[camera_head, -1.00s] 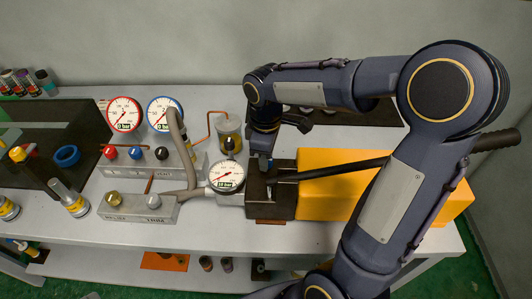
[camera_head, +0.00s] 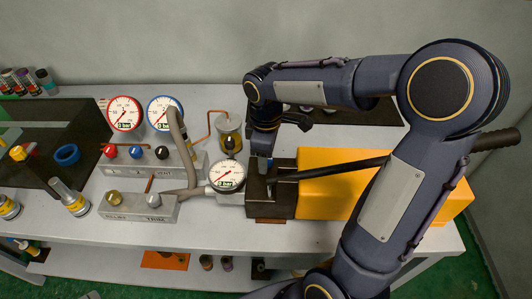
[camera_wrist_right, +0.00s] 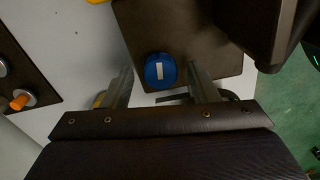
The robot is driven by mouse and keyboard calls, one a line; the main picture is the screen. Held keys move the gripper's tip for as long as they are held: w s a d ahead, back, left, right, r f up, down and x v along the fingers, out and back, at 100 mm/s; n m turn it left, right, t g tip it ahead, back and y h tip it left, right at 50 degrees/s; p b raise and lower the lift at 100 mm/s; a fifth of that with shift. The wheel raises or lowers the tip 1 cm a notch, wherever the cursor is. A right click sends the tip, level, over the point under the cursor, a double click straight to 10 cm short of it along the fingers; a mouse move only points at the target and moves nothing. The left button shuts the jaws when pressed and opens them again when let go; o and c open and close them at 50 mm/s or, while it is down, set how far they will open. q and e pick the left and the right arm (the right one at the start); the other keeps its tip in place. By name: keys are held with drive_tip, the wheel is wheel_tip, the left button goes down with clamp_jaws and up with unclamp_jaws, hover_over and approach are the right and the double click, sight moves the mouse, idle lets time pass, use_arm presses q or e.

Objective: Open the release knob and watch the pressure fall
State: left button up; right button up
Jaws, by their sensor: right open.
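The blue release knob (camera_wrist_right: 160,72) with a white bar mark sits on the dark block in the right wrist view. My right gripper (camera_wrist_right: 160,80) is open, with one finger on each side of the knob; I cannot tell whether they touch it. In the head view my right gripper (camera_head: 264,165) points down at the dark pump block (camera_head: 270,208) and largely hides the knob. The white gauge (camera_head: 228,176) beside the block appears to read 0 bar. My left gripper is not in view.
A yellow pump body (camera_head: 320,205) with a long black lever (camera_head: 440,151) lies right of the block. A red-rimmed gauge (camera_head: 123,113) and a blue-rimmed gauge (camera_head: 165,113) stand left, above a grey manifold (camera_head: 125,172). A grey hose (camera_head: 184,145) runs close by.

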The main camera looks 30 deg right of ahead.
drive_tip(key=shift+r, duration=0.1)
wheel_tip(320, 180, up, 8)
drive_tip(key=shift+f, duration=0.15)
drive_tip(key=shift+s+f, duration=0.1)
idle(0.6)
